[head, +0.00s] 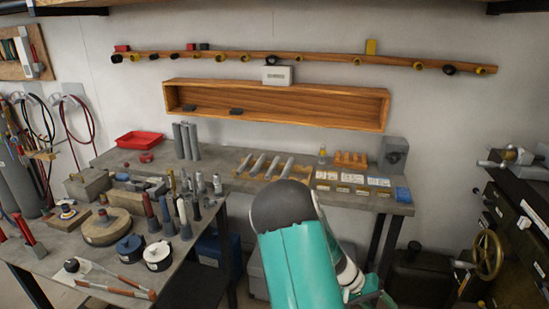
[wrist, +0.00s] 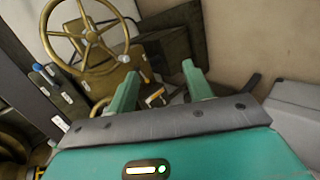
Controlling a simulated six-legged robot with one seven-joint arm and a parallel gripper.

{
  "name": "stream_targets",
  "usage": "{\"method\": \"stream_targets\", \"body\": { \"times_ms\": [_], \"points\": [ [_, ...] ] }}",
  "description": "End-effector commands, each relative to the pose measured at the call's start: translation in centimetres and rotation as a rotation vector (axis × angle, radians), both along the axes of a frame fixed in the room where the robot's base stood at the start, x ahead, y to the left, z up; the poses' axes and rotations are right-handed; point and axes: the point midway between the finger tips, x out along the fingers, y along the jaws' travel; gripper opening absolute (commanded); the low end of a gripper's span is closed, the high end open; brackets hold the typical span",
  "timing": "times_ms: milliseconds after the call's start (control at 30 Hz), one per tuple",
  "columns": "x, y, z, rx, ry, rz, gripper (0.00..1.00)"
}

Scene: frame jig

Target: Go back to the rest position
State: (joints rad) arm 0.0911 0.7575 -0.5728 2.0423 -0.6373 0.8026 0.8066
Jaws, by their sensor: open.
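My gripper shows in the wrist view with its two green fingers (wrist: 158,88) apart and nothing between them. In the head view my teal arm reaches down from the lower middle, in front of the bench, and the gripper (head: 368,296) is only partly seen at the bottom edge. It is below the bench top and apart from it. No object is held. The frame jig cannot be told for certain among the things on the bench.
A workbench (head: 233,183) with tools and small parts runs along the wall and forward on the left. A brass handwheel (head: 488,254) and dark drawers (head: 520,215) stand at right. The handwheel also shows in the wrist view (wrist: 88,35). A wooden shelf (head: 280,103) hangs above.

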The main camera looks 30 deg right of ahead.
Motion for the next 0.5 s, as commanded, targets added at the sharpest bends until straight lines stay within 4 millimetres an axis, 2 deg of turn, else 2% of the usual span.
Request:
{"method": "stream_targets", "body": {
  "times_ms": [33, 200, 500],
  "points": [
    [1.0, 1.4, 1.1, 0.035, -0.045, 0.012, 0.51],
    [3.7, 6.2, 4.4, 0.161, -0.167, 0.069, 0.51],
    [6.6, 14.9, 11.6, 0.356, -0.372, 0.234, 0.51]
  ]
}}
